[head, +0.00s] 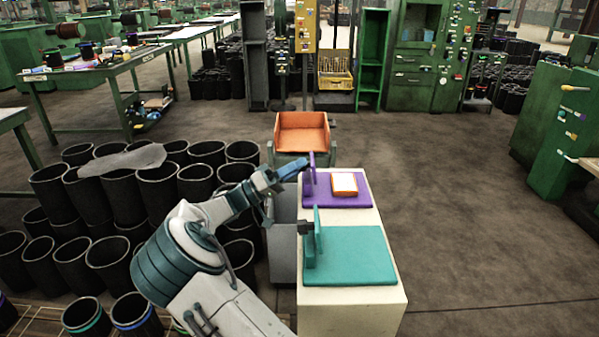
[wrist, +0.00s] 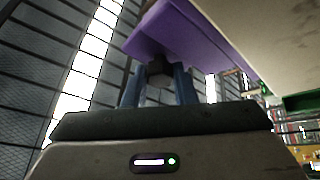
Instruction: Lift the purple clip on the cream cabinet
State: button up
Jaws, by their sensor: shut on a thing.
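The purple clip (head: 333,198) is at the far end of the cream cabinet (head: 352,298). It shows as a flat purple plate with an upright purple panel along its left edge. My gripper (head: 302,167) reaches this panel from the left. In the wrist view the purple clip (wrist: 190,32) lies beyond my blue fingers (wrist: 158,85), which are closed around a dark knob (wrist: 158,72) at its panel. In the head view the knob is hidden by my gripper. I cannot tell whether the clip is raised.
An orange and white block (head: 344,184) rests on the purple plate. A teal clip (head: 350,257) with a dark knob (head: 306,228) lies nearer on the cabinet. An orange bin (head: 302,133) stands behind. Black sleeves (head: 110,185) crowd the left. Floor at right is clear.

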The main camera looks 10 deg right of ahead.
jog(key=o, duration=1)
jog(key=v, duration=1.4)
jog(key=shift+d, duration=0.1)
